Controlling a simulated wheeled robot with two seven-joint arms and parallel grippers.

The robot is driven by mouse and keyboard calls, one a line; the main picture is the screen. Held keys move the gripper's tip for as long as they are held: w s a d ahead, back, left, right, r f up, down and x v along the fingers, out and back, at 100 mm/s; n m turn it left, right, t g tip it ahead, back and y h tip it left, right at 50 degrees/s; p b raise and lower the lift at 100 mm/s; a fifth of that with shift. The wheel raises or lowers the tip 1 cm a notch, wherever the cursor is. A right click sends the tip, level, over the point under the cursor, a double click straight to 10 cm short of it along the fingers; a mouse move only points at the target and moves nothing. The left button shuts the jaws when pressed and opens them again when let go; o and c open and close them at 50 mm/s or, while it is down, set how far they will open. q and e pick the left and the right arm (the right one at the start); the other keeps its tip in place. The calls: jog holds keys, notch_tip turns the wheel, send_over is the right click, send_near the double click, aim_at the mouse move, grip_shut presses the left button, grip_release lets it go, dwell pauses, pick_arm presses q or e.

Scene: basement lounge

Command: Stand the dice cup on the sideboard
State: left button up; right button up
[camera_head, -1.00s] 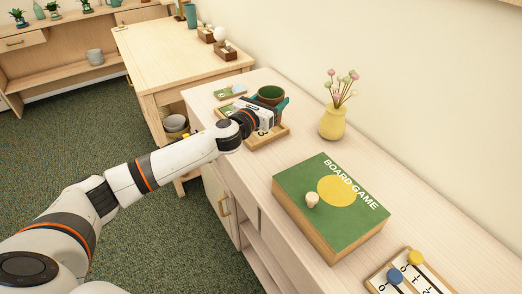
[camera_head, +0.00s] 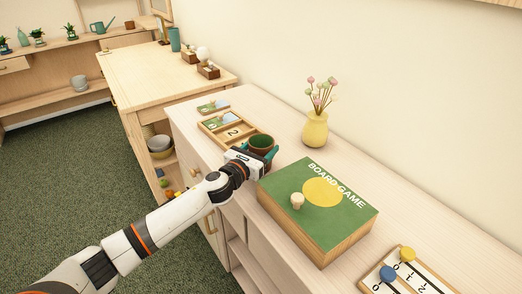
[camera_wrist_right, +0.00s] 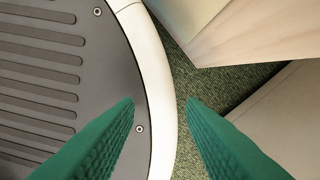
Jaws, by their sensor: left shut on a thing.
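The dice cup (camera_head: 262,140) is a brown round cup with a green inside. It is upright, mouth up, between the near end of the wooden number tray and the green board game box. My left gripper (camera_head: 261,154) is shut on it; the gripper hides its lower part, so I cannot tell whether its base touches the sideboard. The pale wood sideboard (camera_head: 298,145) runs along the wall. In the right wrist view my right gripper (camera_wrist_right: 160,102) has its two teal fingers apart with nothing between them, above the floor by the grey round base.
The board game box (camera_head: 335,222) with a small pale peg stands close right of the cup. The wooden tray (camera_head: 247,135) lies left of it. A yellow vase (camera_head: 315,129) stands behind. A number board (camera_head: 408,278) lies at the near right. Bare sideboard top lies along the wall.

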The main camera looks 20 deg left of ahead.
pick_arm(q)
jog(key=shift+r, duration=0.15)
pick_arm(e)
jog(key=shift+d, duration=0.1)
pick_arm(q)
jog(key=o, duration=0.7)
jog(key=shift+f, duration=0.2)
pick_arm(e)
jog(key=shift+s+d, duration=0.15)
jog(key=shift+d, duration=0.15)
pick_arm(q)
jog(key=shift+r, duration=0.1)
jog(key=shift+s+r, duration=0.1)
jog(key=shift+s, duration=0.05)
jog(key=v, duration=1)
jog(key=shift+s+a, duration=0.1)
jog(key=shift+s, duration=0.05)
jog(key=shift+s+a, duration=0.15)
jog(key=shift+s, duration=0.55)
pick_arm(e)
jog(key=shift+f, duration=0.2)
jog(key=shift+a, duration=0.2)
